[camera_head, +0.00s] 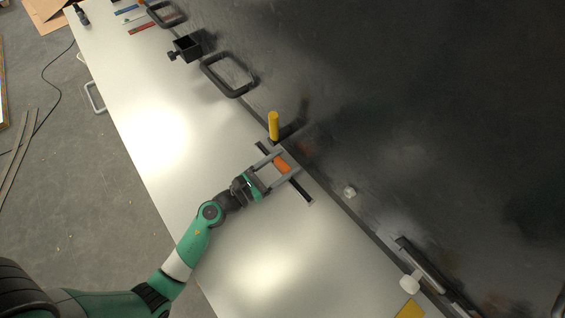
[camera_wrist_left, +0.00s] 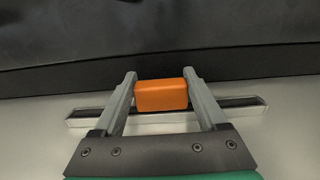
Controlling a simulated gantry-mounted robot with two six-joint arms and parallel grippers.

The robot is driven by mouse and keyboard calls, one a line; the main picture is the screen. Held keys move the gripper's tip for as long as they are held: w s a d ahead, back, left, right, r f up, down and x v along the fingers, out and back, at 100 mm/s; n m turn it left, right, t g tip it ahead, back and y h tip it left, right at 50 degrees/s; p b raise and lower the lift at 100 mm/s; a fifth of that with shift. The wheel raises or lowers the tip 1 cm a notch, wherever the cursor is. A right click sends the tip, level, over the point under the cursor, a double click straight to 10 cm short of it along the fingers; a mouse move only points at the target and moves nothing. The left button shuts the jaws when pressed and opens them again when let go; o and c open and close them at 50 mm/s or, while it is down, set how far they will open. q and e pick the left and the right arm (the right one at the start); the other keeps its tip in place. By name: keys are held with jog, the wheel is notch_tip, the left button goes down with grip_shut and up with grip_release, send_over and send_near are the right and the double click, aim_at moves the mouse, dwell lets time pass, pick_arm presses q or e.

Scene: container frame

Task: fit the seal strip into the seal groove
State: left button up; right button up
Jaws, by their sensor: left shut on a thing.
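The seal strip appears as a short orange block (camera_head: 282,163). My left gripper (camera_head: 281,165) is shut on it, one finger at each end. The wrist view shows the same orange block (camera_wrist_left: 161,95) level between the fingertips (camera_wrist_left: 162,90). The seal groove (camera_head: 302,191) is a dark slot in a pale metal bar on the bench. In the wrist view the bar (camera_wrist_left: 85,118) runs crosswise behind the fingers and block, which hide its middle. I cannot tell whether the block touches the groove. My right gripper is not in view.
A yellow-topped post (camera_head: 273,126) stands close beyond the groove. A large dark panel (camera_head: 430,110) borders the bench (camera_head: 230,140) on the right. A black handle (camera_head: 229,75) and a black box-shaped fitting (camera_head: 187,49) lie farther up. The bench left of the groove is clear.

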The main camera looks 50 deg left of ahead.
pick_arm(q)
jog(key=o, duration=1.3)
jog(key=shift+f, duration=0.1)
jog(key=shift+o, duration=0.2)
jog(key=shift+s, duration=0.1)
jog(key=s, duration=0.3)
jog(key=s+b, duration=0.1)
jog(key=s, duration=0.6)
jog(key=shift+s+a+b, duration=0.3)
jog(key=shift+s, duration=0.45)
